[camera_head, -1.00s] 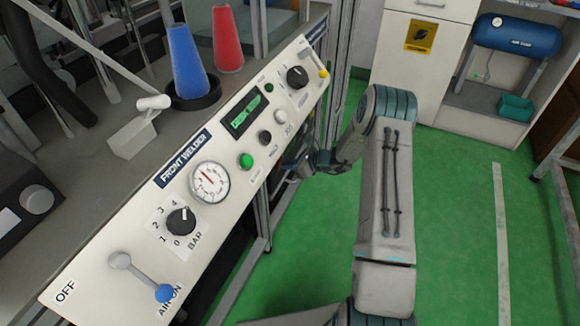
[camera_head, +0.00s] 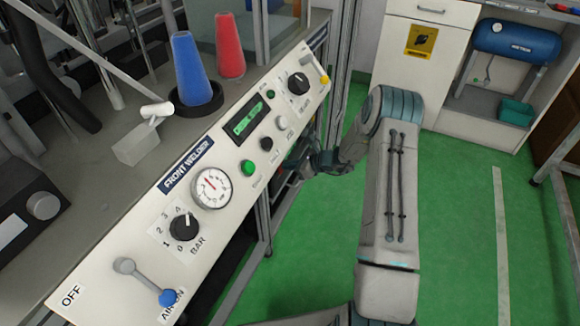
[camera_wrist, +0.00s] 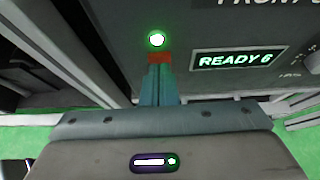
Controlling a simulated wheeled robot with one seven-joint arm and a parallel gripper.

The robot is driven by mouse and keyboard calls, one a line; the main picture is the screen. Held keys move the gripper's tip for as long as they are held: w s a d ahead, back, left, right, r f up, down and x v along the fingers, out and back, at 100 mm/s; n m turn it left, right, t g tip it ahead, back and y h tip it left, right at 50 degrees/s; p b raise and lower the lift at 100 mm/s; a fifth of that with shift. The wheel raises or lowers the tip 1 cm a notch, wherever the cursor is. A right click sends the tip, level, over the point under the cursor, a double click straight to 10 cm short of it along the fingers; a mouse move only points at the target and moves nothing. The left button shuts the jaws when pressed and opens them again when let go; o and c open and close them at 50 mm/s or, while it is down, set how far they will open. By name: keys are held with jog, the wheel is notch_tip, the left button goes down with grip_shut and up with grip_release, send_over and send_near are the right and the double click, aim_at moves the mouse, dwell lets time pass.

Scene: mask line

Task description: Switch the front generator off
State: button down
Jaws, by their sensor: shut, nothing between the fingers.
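In the wrist view a dark grey unit carries a partly cut-off label (camera_wrist: 262,3) that starts with "FRONT". Its lit display (camera_wrist: 237,60) reads "READY 6" in green and white. A round green-lit button or lamp (camera_wrist: 156,40) glows left of the display. My gripper (camera_wrist: 160,60) is shut and empty, its reddish tips just below that light. I cannot tell whether they touch the face. In the head view my arm reaches down behind the right edge of the welder panel, where the gripper is largely hidden.
In the head view, the "FRONT WELDER" panel (camera_head: 137,233) has a gauge (camera_head: 212,188), knobs, a green button (camera_head: 248,168) and a blue-tipped lever (camera_head: 146,282). Blue and red cones (camera_head: 188,70) stand behind it. Green floor (camera_head: 455,220) is free on the right.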

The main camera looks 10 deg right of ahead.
jog(key=p+v, duration=0.2)
jog(key=v, duration=1.1)
jog(key=shift+d+f, duration=0.15)
jog(key=shift+f, duration=0.1)
jog(key=shift+f, duration=0.15)
notch_tip(320, 180, down, 7)
jog(key=s+d+n+t+y+b, duration=0.1)
jog(key=d+n+t+y+b, duration=0.1)
jog(key=n+b, duration=0.7)
jog(key=n+y, duration=0.1)
jog(key=n, duration=0.7)
jog(key=shift+s+n+t, duration=0.15)
jog(key=shift+n+t, duration=0.15)
jog(key=shift+n, duration=0.1)
jog(key=shift+a, duration=0.1)
jog(key=b+x, duration=0.4)
jog(key=x, duration=0.9)
jog(key=shift+a+r, duration=0.2)
jog(key=shift+a, duration=0.2)
